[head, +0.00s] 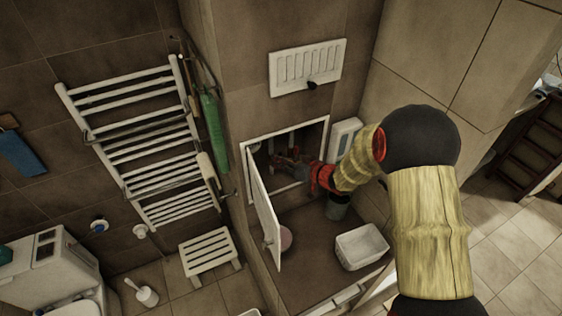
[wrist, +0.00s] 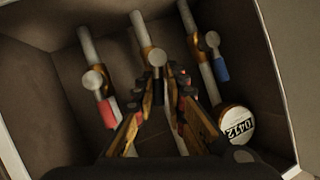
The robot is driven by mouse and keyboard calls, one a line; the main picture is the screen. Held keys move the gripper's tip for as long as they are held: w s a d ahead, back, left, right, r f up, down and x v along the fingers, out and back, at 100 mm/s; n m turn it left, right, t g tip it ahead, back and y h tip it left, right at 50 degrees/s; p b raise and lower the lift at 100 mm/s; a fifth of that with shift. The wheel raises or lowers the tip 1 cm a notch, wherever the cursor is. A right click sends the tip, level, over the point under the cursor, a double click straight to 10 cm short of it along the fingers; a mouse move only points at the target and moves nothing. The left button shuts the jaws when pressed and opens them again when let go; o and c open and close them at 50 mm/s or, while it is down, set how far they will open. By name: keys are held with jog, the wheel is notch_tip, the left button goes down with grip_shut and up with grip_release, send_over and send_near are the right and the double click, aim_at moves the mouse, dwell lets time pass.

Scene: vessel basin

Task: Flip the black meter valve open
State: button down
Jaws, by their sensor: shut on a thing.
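Three pipes with valves run through a wall cabinet. The middle valve (wrist: 157,57) has a pale round hub, and its dark handle is mostly hidden between my fingers. My gripper (wrist: 168,76) is shut on that handle, just below the hub in the wrist view. The left valve (wrist: 92,80) has a red handle (wrist: 107,112). In the head view my gripper (head: 286,163) reaches into the cabinet; the valves are too small to tell there.
The white cabinet door (head: 265,215) stands open at the left of the opening. The cabinet walls (wrist: 45,110) enclose my gripper closely. Below are a white basket (head: 361,246) and a dark bin (head: 338,208). A towel rack (head: 150,140) stands to the left.

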jog(key=n+h+b, duration=0.2)
jog(key=shift+s+a+b, duration=0.2)
jog(key=shift+a+b, duration=0.15)
jog(key=shift+a, duration=0.05)
jog(key=c, duration=2)
grip_release()
jog(key=shift+w+d, duration=0.1)
jog(key=shift+d, duration=0.05)
jog(key=shift+c, duration=0.2)
jog(key=shift+o, duration=0.6)
jog(key=shift+r, duration=0.15)
jog(key=v, duration=1.2)
jog(key=shift+a, duration=0.2)
